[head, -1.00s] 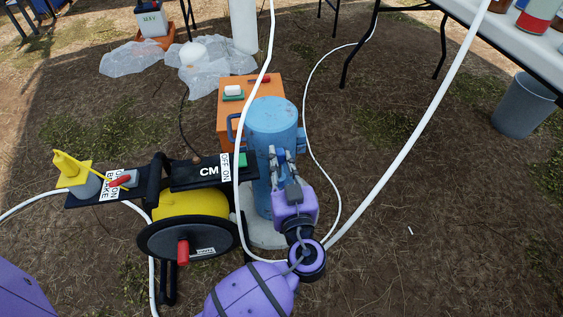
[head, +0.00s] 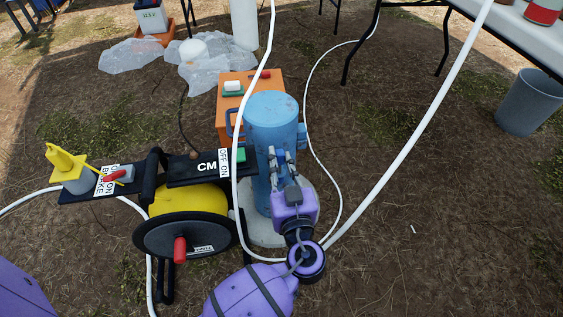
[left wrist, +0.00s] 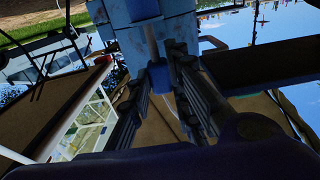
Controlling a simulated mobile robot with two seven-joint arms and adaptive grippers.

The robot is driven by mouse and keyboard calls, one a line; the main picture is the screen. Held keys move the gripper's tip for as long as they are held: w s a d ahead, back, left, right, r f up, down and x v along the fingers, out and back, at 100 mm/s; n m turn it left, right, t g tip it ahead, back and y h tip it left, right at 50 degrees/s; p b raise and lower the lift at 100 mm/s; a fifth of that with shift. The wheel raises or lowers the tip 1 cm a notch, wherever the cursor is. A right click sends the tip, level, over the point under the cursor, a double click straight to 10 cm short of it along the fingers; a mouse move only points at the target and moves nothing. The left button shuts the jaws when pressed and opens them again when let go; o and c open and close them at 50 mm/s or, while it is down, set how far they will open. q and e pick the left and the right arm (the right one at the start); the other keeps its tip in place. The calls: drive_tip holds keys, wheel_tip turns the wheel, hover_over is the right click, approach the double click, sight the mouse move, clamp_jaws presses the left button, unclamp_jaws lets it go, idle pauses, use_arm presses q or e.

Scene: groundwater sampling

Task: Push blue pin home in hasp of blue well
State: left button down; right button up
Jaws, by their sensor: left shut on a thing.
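The blue well (head: 271,115) stands upright as a lidded blue cylinder on a pale round base, right of the yellow reel. My left gripper (head: 281,156) is in front of its upper body, at hasp height. In the left wrist view the fingers (left wrist: 161,68) are shut on a small blue block (left wrist: 160,78), which looks like the blue pin. The blue well's side (left wrist: 170,30) is just beyond the fingertips. The hasp is mostly hidden behind the fingers, so I cannot tell how deep the pin sits. My right gripper is not in view.
A yellow cable reel (head: 190,210) with a black control bar stands close on the left. A white hose (head: 237,150) hangs in front of the well's left side. An orange case (head: 222,115) is behind.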

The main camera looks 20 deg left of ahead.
use_arm(q)
drive_tip(key=shift+f, duration=0.25)
drive_tip(key=shift+f+b, duration=0.35)
drive_tip(key=shift+b, duration=0.15)
drive_tip(key=shift+f+b, duration=0.55)
drive_tip(key=shift+b, duration=0.1)
drive_tip(key=c, duration=1.5)
unclamp_jaws()
drive_tip(key=shift+c, duration=0.2)
